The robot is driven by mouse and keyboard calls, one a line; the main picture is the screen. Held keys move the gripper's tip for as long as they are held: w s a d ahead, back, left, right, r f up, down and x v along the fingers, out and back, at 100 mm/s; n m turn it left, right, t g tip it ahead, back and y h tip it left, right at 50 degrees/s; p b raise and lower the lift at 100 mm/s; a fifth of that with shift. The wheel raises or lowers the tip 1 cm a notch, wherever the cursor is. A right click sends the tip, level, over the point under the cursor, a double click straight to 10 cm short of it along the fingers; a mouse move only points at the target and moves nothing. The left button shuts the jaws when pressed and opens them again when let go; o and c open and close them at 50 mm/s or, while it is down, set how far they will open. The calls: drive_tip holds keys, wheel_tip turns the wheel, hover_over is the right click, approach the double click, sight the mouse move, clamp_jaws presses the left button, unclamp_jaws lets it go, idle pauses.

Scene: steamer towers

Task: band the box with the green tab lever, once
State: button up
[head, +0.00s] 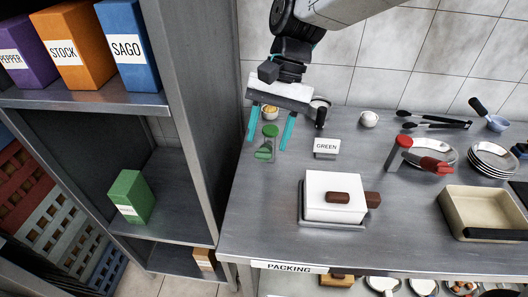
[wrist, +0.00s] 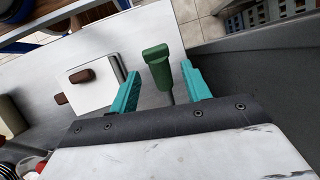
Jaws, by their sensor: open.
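The green tab lever (head: 270,131) stands upright on the steel counter near its left end, on a green base (head: 264,153). In the wrist view the lever's green head (wrist: 156,62) shows between the fingertips. My gripper (head: 270,145) is open, with one teal finger on each side of the lever; I cannot tell whether either touches it. A white card reading GREEN (head: 326,147) stands to the right of the lever. A white box (head: 335,192) with brown parts on it sits on a dark tray at the counter's front; it also shows in the wrist view (wrist: 97,85).
A red-handled tool (head: 404,142), plates (head: 490,160), tongs (head: 434,120) and a cream pan (head: 485,212) fill the counter's right side. A tall grey shelf wall (head: 195,100) stands close on the left. Bare counter lies around the white box.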

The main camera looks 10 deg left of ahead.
sight(265, 147)
drive_tip(key=shift+x, duration=2.35)
drive_tip(key=c, duration=1)
drive_tip(key=shift+c, duration=0.2)
